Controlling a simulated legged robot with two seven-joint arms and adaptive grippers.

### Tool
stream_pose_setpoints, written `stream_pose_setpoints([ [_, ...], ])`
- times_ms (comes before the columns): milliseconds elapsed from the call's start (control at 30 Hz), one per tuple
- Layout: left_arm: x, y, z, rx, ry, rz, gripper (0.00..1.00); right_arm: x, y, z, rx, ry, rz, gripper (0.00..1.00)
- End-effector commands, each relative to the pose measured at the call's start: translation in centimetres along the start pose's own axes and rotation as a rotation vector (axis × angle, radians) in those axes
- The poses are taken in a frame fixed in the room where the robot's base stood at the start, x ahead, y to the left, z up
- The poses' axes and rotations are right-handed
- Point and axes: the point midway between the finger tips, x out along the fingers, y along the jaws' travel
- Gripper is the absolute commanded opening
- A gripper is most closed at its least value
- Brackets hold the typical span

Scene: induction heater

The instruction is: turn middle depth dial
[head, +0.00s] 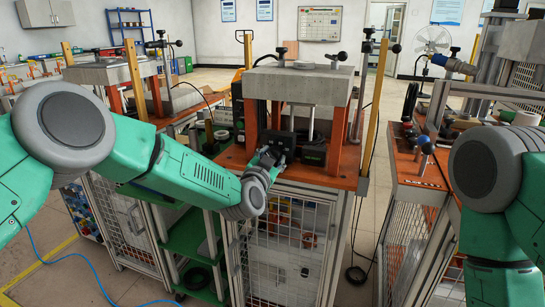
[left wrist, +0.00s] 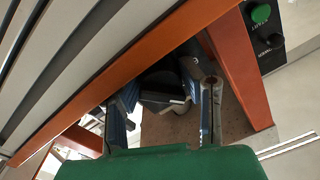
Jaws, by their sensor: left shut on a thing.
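The middle heater stand (head: 300,82) has a grey slab top on orange legs, above an orange bench top (head: 325,176). My left gripper (head: 270,156) reaches in low at its front, between the orange legs. In the left wrist view, my left gripper (left wrist: 168,108) has a finger on each side of a dark rounded part (left wrist: 160,88), which appears to be the depth dial, and is shut on it. The dial's markings are hidden, and in the head view the gripper covers it. My right arm (head: 490,180) shows at the right edge; its gripper is out of view.
An orange leg (left wrist: 238,65) and an orange beam (left wrist: 120,75) stand close to the left gripper. A dark panel with a green button (left wrist: 261,14) is beside the leg. Similar stations stand left (head: 110,72) and right (head: 480,125).

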Motion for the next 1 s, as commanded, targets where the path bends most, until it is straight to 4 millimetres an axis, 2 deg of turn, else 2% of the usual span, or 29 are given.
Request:
stream_pose_setpoints([
  [33, -0.2, 0.5, 0.2, -0.001, -0.005, 0.01, 0.37, 0.0, 0.0, 0.0, 0.0, 0.0, 0.0, 0.4],
  [67, -0.2, 0.5, 0.2, -0.001, -0.005, 0.009, 0.48, 0.0, 0.0, 0.0, 0.0, 0.0, 0.0, 0.4],
  [100, -0.1, 0.5, 0.2, -0.001, -0.004, 0.009, 0.54, 0.0, 0.0, 0.0, 0.0, 0.0, 0.0, 0.4],
  [400, -0.2, 0.3, 0.2, -0.002, -0.004, 0.005, 0.54, -0.1, 0.0, 0.2, 0.0, 0.002, 0.0, 0.4],
  [533, -0.9, 0.2, 0.1, -0.001, -0.003, 0.005, 0.54, -0.1, 0.0, 0.2, 0.0, 0.003, 0.0, 0.4],
  [667, -2.8, 0.2, 0.1, -0.001, -0.005, 0.007, 0.54, -0.1, 0.0, 0.2, 0.0, 0.003, 0.0, 0.4],
  [1000, -9.2, 0.3, 0.2, 0.0, -0.005, 0.007, 0.54, -0.1, 0.0, 0.2, 0.0, 0.003, 0.0, 0.4],
])
